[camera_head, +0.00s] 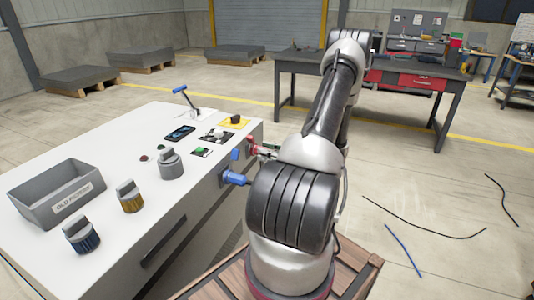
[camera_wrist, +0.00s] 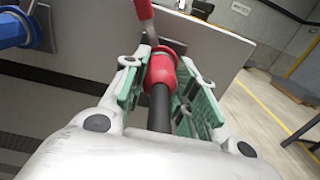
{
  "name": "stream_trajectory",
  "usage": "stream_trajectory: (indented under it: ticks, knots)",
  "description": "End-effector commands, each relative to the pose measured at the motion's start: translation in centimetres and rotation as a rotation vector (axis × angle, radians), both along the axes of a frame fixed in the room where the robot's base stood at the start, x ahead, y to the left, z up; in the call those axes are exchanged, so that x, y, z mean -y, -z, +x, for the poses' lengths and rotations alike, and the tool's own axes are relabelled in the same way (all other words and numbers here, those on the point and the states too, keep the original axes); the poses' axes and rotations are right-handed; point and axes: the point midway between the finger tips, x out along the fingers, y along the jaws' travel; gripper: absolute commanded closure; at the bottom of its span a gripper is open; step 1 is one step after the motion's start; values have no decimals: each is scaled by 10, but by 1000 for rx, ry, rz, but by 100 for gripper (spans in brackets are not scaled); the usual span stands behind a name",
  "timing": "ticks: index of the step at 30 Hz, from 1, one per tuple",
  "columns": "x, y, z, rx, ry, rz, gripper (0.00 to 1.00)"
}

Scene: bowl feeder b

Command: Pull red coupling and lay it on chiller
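The red coupling (camera_wrist: 161,72) is on the side wall of a white-topped cabinet, with a black hose running from it toward me. In the head view the red coupling (camera_head: 251,147) is small and partly hidden. My gripper (camera_wrist: 164,78) has its green fingers on either side of the coupling and hose. Gaps show beside the coupling, so the fingers look open. In the head view my arm hides most of the gripper. The cabinet (camera_head: 140,125), apparently the chiller, has a broad flat top.
A blue coupling (camera_head: 236,178) sits left of the red one. On the cabinet top are a grey bin (camera_head: 58,192), several filters, a phone (camera_head: 180,132) and small controls. Bare patches lie between them. A red handle (camera_wrist: 144,12) is just above the red coupling.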

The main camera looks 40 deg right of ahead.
Motion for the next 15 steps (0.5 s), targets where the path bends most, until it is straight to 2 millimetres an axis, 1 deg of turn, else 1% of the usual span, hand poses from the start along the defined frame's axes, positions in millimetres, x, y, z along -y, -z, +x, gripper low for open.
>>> stream_trajectory:
  ticks: [1, 4, 15]
  knots:
    - [-7, -1, 9, 2, -10, 3, 100]
    - [-7, -1, 9, 3, -10, 3, 100]
    - [-2, 0, -2, 2, -11, 3, 100]
